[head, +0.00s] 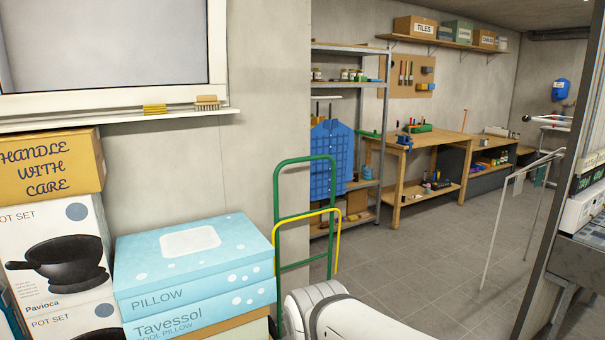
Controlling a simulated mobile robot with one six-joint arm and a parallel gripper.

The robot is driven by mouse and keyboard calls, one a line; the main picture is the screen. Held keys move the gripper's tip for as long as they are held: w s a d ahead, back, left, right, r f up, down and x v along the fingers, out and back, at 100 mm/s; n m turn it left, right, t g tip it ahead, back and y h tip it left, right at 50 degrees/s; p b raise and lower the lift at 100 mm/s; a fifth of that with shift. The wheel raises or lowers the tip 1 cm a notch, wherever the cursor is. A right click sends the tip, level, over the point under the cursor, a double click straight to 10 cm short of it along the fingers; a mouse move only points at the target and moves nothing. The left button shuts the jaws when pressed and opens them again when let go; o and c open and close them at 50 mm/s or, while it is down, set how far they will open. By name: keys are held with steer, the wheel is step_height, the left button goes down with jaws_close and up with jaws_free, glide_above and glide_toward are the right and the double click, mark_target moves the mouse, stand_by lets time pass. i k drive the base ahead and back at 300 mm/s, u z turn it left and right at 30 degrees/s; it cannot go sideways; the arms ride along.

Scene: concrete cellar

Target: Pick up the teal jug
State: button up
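I cannot make out a teal jug in the head view. A white rounded link of my own arm shows at the bottom centre, in front of the grey tiled floor. My gripper is out of view.
Pillow boxes (190,265) and pot set boxes (55,255) stack at the left. A green and yellow hand truck (278,215) stands by the wall edge. Beyond are a metal shelf (382,130), a wooden workbench (440,145) and a grey rail (520,180). Open floor (430,255) lies between.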

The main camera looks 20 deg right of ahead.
mark_target(368, 170)
steer(key=z, duration=0.4)
steer(key=k, duration=1.2)
steer(key=z, duration=0.8)
steer(key=i, duration=1.8)
steer(key=z, duration=0.2)
steer(key=i, duration=3.95)
steer(key=u, duration=0.35)
steer(key=i, duration=1.95)
steer(key=u, duration=0.5)
steer(key=i, duration=1.7)
steer(key=u, duration=0.25)
